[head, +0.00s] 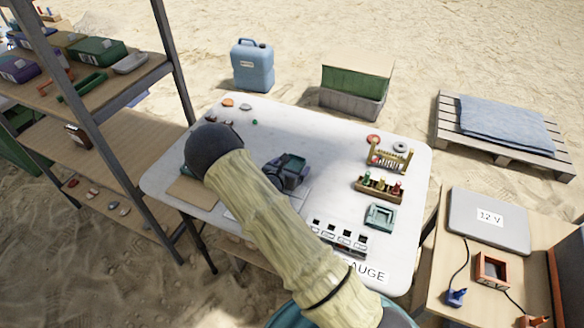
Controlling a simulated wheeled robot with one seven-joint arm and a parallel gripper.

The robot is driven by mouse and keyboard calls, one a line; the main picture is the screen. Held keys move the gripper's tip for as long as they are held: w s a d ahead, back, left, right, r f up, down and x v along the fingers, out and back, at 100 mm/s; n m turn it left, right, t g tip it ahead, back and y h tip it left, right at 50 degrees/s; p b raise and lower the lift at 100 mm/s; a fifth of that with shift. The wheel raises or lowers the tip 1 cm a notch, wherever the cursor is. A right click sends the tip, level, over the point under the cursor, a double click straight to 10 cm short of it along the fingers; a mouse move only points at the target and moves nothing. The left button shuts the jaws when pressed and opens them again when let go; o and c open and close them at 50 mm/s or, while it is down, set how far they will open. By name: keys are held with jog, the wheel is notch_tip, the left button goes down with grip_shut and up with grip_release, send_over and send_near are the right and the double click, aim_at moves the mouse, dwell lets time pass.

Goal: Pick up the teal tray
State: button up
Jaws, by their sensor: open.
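The teal tray (380,215) is small and squarish with a raised rim. It lies on the right part of the white table (330,130), below a wooden rack with coloured pegs and near the table's right edge. It looks empty, and nothing covers it. My arm, in a beige sleeve with a dark rounded end, crosses the table from the bottom to the upper left. The arm is left of the tray and apart from it.
The peg rack (379,187) and a gauge strip (338,238) flank the tray. A shelf unit (100,102) stands left. A side table with a grey case (489,222) stands right.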

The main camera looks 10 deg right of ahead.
jog(key=c, duration=1.1)
jog(key=shift+o, duration=0.2)
jog(key=shift+r, duration=0.1)
notch_tip(320, 180, up, 10)
dwell(0.3)
